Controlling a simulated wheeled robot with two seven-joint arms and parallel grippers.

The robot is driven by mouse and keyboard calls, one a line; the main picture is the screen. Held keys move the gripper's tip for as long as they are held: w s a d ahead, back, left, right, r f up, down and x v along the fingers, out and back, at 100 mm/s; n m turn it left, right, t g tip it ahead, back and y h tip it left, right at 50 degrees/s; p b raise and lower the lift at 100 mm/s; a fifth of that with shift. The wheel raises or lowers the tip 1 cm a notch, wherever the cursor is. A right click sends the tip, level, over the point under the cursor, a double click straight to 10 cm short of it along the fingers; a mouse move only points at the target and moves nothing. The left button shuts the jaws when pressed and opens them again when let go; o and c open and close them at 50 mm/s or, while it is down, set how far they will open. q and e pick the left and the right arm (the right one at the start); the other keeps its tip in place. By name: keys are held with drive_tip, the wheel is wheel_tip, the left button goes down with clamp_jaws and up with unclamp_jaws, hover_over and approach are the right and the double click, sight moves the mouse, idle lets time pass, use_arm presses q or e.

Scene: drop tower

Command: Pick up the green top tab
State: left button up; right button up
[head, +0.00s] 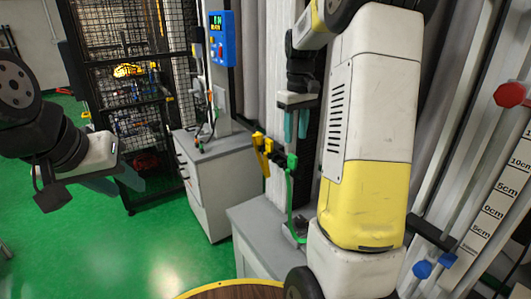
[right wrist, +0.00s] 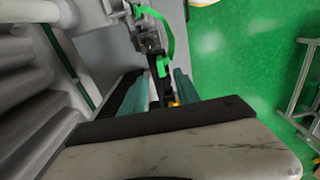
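The green top tab (head: 291,161) is at the upper end of a thin green strip on a dark upright mechanism by the grey column. It also shows in the right wrist view (right wrist: 163,66), ahead of and between the two teal fingers. My right gripper (head: 297,124) is above the tab in the head view, fingers pointing down, and looks apart from it. In the right wrist view (right wrist: 162,88) its fingers are spread with nothing gripped between them. My left gripper (head: 114,183) is far to the left over the green floor, its fingers apart and empty.
A yellow part (head: 262,150) sits just left of the tab. A grey cabinet (head: 208,185) carries a blue control box (head: 222,38) on a post. A black mesh fence (head: 125,90) stands behind. My right arm hides much of the column. A red knob (head: 510,94) is at right.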

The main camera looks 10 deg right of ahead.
sight(293, 155)
drive_tip(key=shift+w+f, duration=0.25)
drive_tip(key=shift+f, duration=0.05)
wheel_tip(293, 155, down, 7)
drive_tip(key=shift+a+f, duration=0.15)
drive_tip(key=shift+f, duration=0.05)
clamp_jaws()
